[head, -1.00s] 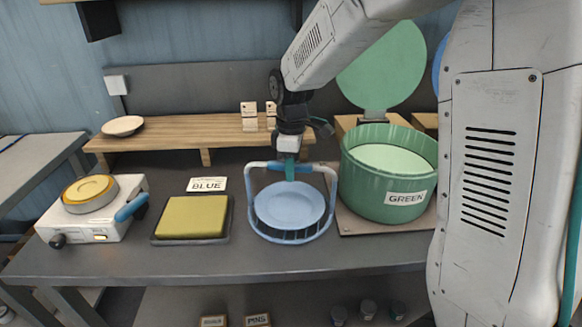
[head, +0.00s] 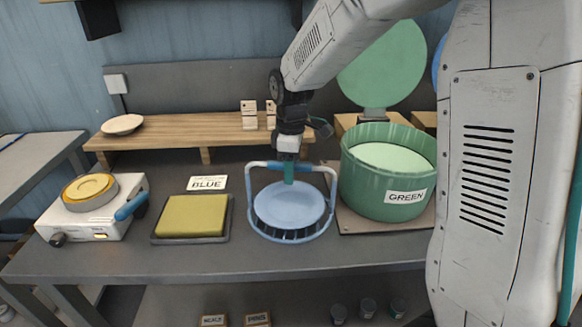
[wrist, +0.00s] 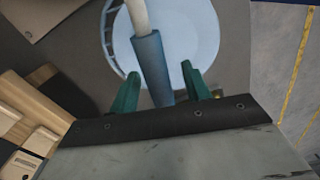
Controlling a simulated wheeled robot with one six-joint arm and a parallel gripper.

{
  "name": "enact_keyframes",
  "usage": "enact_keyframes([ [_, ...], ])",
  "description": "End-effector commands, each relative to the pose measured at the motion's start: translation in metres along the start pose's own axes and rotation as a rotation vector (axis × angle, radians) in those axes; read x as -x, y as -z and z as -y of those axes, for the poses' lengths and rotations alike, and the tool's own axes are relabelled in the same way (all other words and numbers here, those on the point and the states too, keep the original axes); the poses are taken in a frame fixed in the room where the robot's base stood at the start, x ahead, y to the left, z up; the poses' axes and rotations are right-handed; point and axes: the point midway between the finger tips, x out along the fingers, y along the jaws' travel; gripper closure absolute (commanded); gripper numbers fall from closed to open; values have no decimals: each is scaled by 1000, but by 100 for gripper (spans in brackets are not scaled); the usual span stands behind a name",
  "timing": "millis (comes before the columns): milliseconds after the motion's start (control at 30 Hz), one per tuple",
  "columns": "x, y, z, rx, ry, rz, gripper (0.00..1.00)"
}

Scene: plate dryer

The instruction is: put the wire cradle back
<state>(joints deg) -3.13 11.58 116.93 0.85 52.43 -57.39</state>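The wire cradle (head: 248,210) is a pale blue wire basket with a raised arched handle. It stands on the dark bench, left of the green drum, with a light blue plate (head: 290,203) lying flat inside. My gripper (head: 290,180) is over the cradle at the top of the handle. In the wrist view my two green fingertips (wrist: 162,78) are spread apart. The handle's blue grip sleeve (wrist: 150,62) runs between them, with a gap visible on each side. The plate (wrist: 195,35) shows below the handle there.
A green drum (head: 375,185) labelled GREEN stands close right of the cradle, its lid raised behind. A yellow pad (head: 192,216) on a dark tray, with a BLUE card (head: 207,183), lies to the left. A hotplate-like device (head: 90,220) is farther left. A wooden shelf (head: 185,132) runs behind.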

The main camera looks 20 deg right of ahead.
Motion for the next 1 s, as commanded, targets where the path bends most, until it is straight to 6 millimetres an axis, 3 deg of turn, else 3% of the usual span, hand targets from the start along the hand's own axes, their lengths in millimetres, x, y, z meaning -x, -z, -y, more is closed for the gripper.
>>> enact_keyframes([
  [267, 7, 0, 0, 0, 0, 0, 52],
  [700, 72, 0, -1, 0, -1, 0, 52],
  [1000, 78, -1, 0, -51, 3, 2, 52],
])
